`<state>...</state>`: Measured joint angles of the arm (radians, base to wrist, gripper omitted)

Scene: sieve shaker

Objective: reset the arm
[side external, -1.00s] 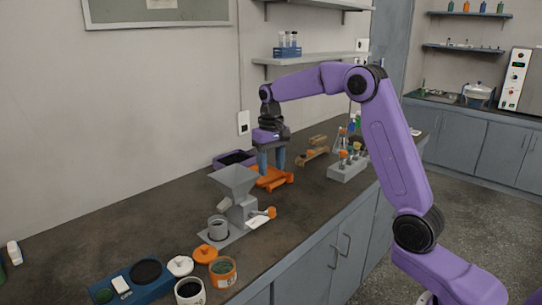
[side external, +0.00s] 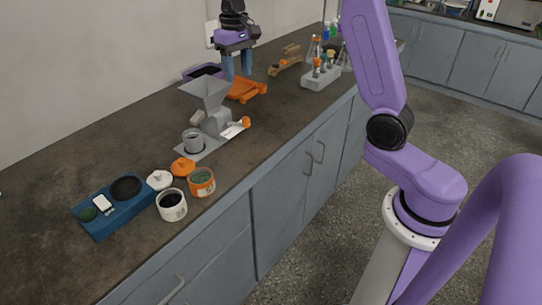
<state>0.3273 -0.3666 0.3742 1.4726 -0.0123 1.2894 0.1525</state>
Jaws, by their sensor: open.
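My gripper (side external: 238,68) is near the top of the side external view, pointing down with its two blue-grey fingers apart. Nothing shows between the fingers. It is over the far part of the bench, in front of a purple tray (side external: 190,76) and above or just behind an orange stand (side external: 246,90). I cannot tell whether the fingertips touch anything. The upper part of my arm is cut off by the top of the picture.
A grey hopper mill (side external: 205,95) stands nearer on the dark bench (side external: 60,160). A blue scale (side external: 110,218), an orange jar (side external: 202,187) and a white jar (side external: 172,212) are at the front. The bench's left part is clear.

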